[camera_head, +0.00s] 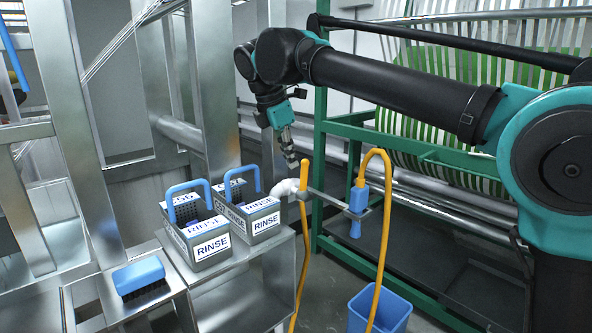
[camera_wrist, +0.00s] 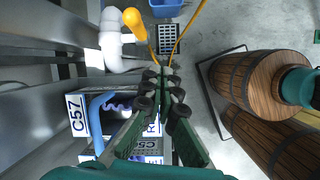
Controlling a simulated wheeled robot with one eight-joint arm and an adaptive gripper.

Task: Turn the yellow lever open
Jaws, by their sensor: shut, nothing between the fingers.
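The yellow lever (camera_head: 303,172) stands upright beside a white pipe elbow (camera_head: 284,187), right of the rinse baskets. It also shows in the wrist view, as a yellow rod with a thick rounded end (camera_wrist: 133,20) at the top, next to the white pipe (camera_wrist: 114,45). My gripper (camera_head: 291,160) points down close to the lever's top end in the head view; I cannot tell if they touch. In the wrist view my gripper (camera_wrist: 163,74) has its fingertips together, with nothing between them, and the lever's thick end lies beyond them, up and left.
Two baskets marked RINSE (camera_head: 212,240) with blue handles stand on a metal stand. A blue brush (camera_head: 139,275) lies to their left. A yellow hose (camera_head: 384,230) with a blue nozzle (camera_head: 358,198) hangs above a blue bin (camera_head: 380,310). Wooden barrels (camera_wrist: 240,78) stand right.

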